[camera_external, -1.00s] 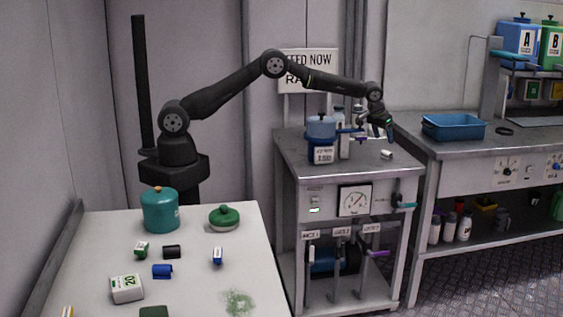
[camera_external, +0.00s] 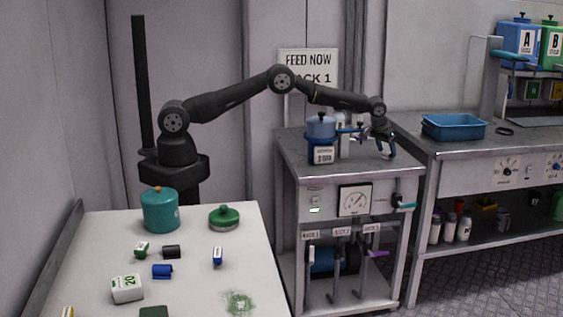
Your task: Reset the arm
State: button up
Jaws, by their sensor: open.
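My arm reaches to the right from its base, with the elbow raised in front of the wall sign. My gripper (camera_external: 384,154) is open, with its fingers pointing down over the right part of the grey cart top (camera_external: 290,150). Its fingertips are close to the cart top; I cannot tell whether they touch it. The small white piece that lay there is not clearly visible, and the gripper covers that spot. A blue jar (camera_external: 321,140) with a white label stands to the left of my gripper on the cart.
A sign (camera_external: 309,60) reading "FEED NOW" hangs behind the arm. A bench with a blue tray (camera_external: 453,127) stands at the right. The white table (camera_external: 200,280) at the front left holds a teal pot (camera_external: 160,210), a green lidded dish (camera_external: 224,217) and several small items.

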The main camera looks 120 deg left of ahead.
jog(key=v, duration=1.2)
jog(key=x, duration=1.2)
jog(key=shift+f, duration=0.15)
notch_tip(320, 180, up, 5)
jog(key=shift+d+f, duration=0.1)
jog(key=w+d+r, duration=0.3)
jog(key=d+r, duration=0.4)
jog(key=d, duration=0.4)
jog(key=w+d+m+t+h, duration=0.15)
jog(key=w+d, duration=0.45)
jog(key=d, duration=0.7)
jog(key=w+d+m, duration=0.3)
jog(key=w+d, duration=0.2)
jog(key=d, duration=0.8)
jog(key=w+d+m+h, duration=0.1)
jog(key=d+m, duration=0.4)
jog(key=d, duration=2.3)
jog(key=shift+w+d+r+t, duration=0.2)
jog(key=shift+w+d+t, duration=0.15)
jog(key=shift+t, duration=0.1)
jog(key=shift+m, duration=0.25)
